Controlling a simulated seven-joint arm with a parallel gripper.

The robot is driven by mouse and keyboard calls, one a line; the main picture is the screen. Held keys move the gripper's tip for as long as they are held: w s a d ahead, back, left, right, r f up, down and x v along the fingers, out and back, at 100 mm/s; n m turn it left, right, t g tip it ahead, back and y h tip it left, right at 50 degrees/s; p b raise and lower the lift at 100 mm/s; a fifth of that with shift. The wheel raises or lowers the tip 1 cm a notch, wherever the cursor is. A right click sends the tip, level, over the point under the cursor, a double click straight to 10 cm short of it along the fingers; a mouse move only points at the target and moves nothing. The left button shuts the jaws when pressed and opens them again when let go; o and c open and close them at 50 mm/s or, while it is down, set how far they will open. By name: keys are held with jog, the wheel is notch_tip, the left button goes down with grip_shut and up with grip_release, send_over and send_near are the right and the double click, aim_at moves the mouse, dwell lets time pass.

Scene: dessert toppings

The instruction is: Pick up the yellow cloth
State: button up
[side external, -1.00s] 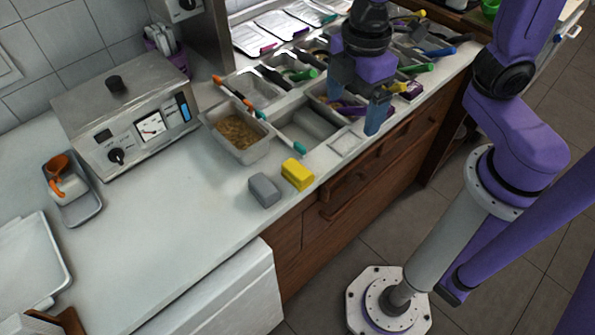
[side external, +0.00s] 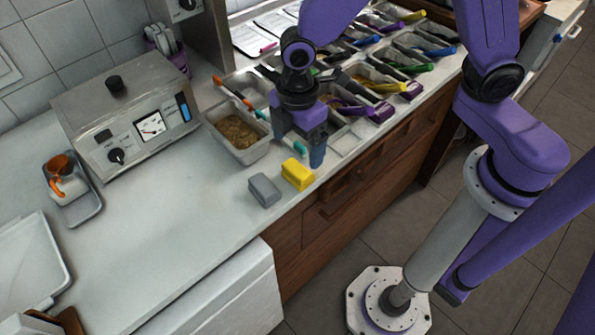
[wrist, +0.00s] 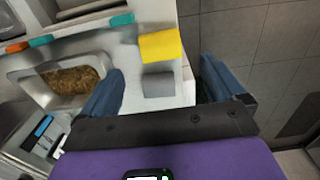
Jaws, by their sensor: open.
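The yellow cloth (side external: 298,174) is a small folded block lying on the white counter near its front edge. A grey block like it (side external: 264,190) lies just to its left. My gripper (side external: 297,158) is above the counter, just behind and above the yellow cloth in the side view, apart from it. In the wrist view, the yellow cloth (wrist: 162,46) and the grey block (wrist: 158,85) lie between and beyond the two blue fingers (wrist: 160,88). The fingers are spread wide with nothing between them.
A metal tub of brown topping (side external: 238,134) stands beside the gripper. Several topping trays with coloured-handled scoops (side external: 385,85) fill the back right. A metal machine (side external: 125,115) and a tray with an orange-and-white cup (side external: 72,192) stand left. The counter's middle (side external: 180,220) is clear.

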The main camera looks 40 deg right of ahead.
aim_at(298, 167)
jog(key=shift+f, duration=4.45)
jog(key=c, duration=1)
jog(key=shift+c, duration=0.2)
jog(key=shift+r, duration=0.2)
jog(key=shift+r, duration=0.55)
jog(key=s+d+r, duration=0.8)
jog(key=s+r, duration=0.3)
jog(key=shift+s+r, duration=0.3)
jog(key=shift+s, duration=0.05)
